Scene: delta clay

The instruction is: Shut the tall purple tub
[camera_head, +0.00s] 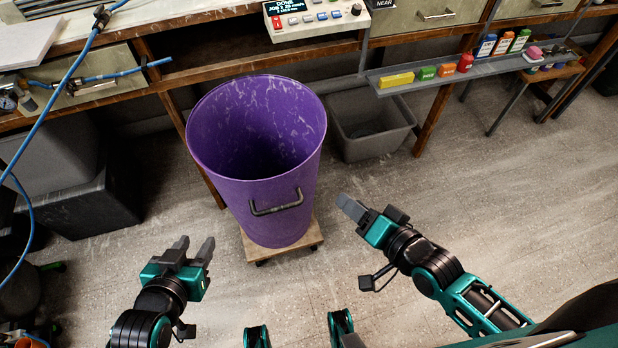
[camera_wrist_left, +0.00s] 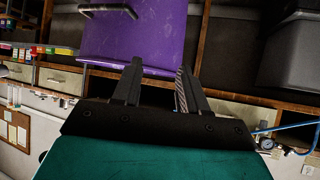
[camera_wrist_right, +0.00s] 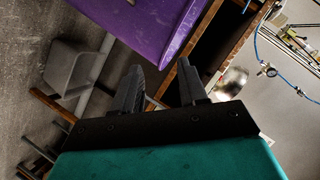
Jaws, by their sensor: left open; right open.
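The tall purple tub (camera_head: 262,190) stands upright on a small wooden wheeled board (camera_head: 310,238) in the middle of the head view. Its top is uncovered and its inside looks dark and empty. A dark handle (camera_head: 277,205) is on its near side. I see no lid for it. My left gripper (camera_head: 194,246) is open and empty, to the near left of the tub. My right gripper (camera_head: 352,208) is apart from the tub on its right, with its fingers open. The tub also shows in the left wrist view (camera_wrist_left: 150,35) and the right wrist view (camera_wrist_right: 150,30).
A grey bin (camera_head: 372,125) stands behind the tub to the right. A workbench with drawers (camera_head: 95,80) runs along the back. A shelf (camera_head: 440,75) holds several small coloured boxes. A dark box (camera_head: 75,205) stands at left. The floor at right (camera_head: 540,190) is clear.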

